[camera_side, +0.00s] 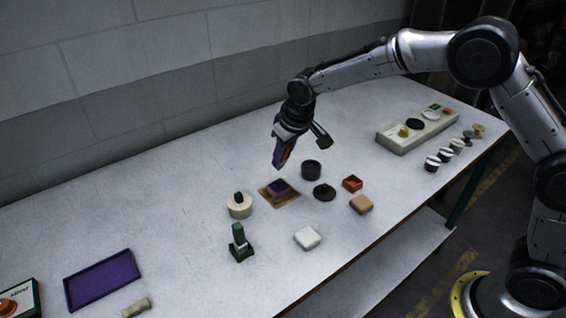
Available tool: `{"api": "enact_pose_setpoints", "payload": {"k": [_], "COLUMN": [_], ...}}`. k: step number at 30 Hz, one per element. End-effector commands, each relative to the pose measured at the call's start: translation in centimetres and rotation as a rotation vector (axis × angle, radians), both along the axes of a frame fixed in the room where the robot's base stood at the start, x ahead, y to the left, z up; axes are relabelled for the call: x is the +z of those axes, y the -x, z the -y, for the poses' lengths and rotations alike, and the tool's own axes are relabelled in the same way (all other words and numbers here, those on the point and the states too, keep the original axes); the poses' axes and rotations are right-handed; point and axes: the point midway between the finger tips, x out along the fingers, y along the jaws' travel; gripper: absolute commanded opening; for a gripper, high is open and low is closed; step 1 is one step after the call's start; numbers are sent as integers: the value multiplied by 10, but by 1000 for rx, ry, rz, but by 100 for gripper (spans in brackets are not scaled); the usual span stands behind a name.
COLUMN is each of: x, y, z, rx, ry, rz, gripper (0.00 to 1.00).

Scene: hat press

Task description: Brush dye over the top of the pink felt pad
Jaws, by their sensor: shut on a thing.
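My gripper (284,156) hangs over the middle of the table, pointing down. It is shut on a small dark piece with an orange edge; I cannot tell whether this is a brush. Below it, apart from it, a dark purple block (279,186) sits on a flat brown square (285,199). No pad looks clearly pink. A pale pad (307,238) lies near the front edge and a tan pad (361,204) lies to its upper right. A small orange-red open box (352,183) is behind the tan pad. I cannot tell which thing holds dye.
Round dark pots (311,169) and a black disc with a knob (324,192) stand close by. A cream round pot (240,206) and a green stamp (240,243) stand left. A purple tray (103,280) is far left; a cream rack (417,131) and several small jars are right.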

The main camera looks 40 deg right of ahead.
Motion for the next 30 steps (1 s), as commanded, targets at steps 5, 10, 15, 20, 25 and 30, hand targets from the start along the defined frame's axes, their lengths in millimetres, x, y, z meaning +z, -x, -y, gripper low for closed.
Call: {"api": "enact_pose_setpoints", "payload": {"k": [5,10,15,20,25,30], "x": [17,31,37,36,36,36], "y": [-1,-1,0,0,0,0], "z": [0,0,0,0,0,0], "rx": [1,1,0,0,0,1], "ry": [0,0,0,0,0,0], "rz": [3,4,1,1,1,-1], "gripper": [0,0,0,0,0,0]}}
